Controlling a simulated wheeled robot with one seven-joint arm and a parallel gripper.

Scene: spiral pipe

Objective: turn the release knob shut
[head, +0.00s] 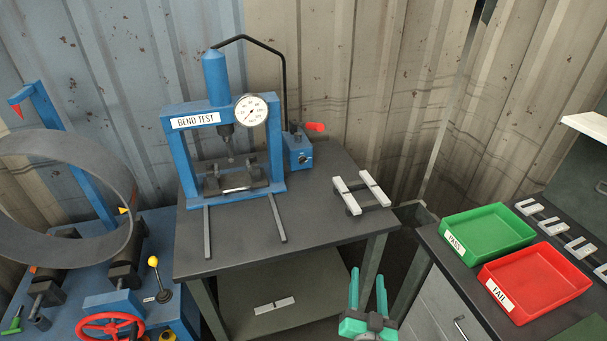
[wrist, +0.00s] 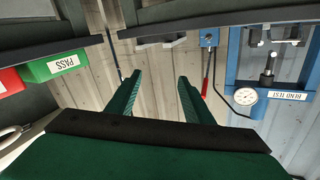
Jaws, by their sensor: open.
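A blue bend test press (head: 222,120) stands on a dark table, with a round gauge (head: 251,110) on its frame. A small blue pump box (head: 298,150) with a red-tipped handle (head: 315,127) is at its right. A small dark knob (head: 305,160) shows on the box's front; its turn position is too small to tell. My gripper (head: 367,275) is open and empty, in front of the table and well apart from the pump. The wrist view is upside down; my green fingers (wrist: 159,76) are spread there, with the pump box (wrist: 209,37) beyond them to the right.
Two pale specimen strips (head: 346,196) lie on dark supports at the table's right. A green PASS tray (head: 487,236) and a red FAIL tray (head: 535,282) are on the right-hand cabinet. A pipe-rolling machine with a red handwheel (head: 110,326) is at left.

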